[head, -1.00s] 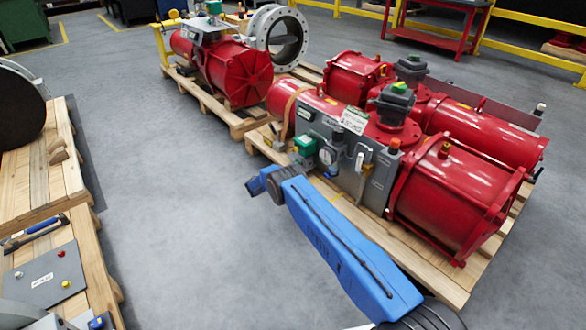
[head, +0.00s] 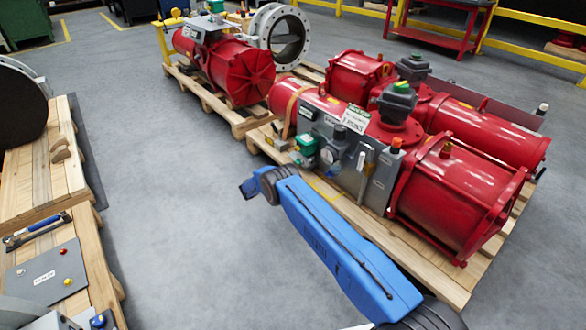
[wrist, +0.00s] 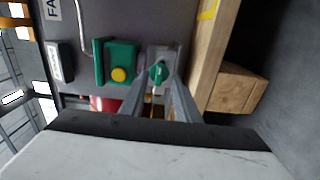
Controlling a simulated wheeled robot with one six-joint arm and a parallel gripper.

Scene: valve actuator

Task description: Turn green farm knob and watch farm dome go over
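The green knob (wrist: 158,72) sits on a small grey plate in the wrist view, beside a green block with a yellow round centre (wrist: 118,74). My gripper (wrist: 161,82) is open, with one finger on each side of the knob in this view. I cannot tell whether the fingers touch it.
A second red actuator (head: 485,130) with its own grey top box lies behind on the same wooden pallet (head: 425,258). Another red actuator (head: 235,75) stands further back left. A wooden bench (head: 90,245) with a grey panel is at the left. Grey floor between is clear.

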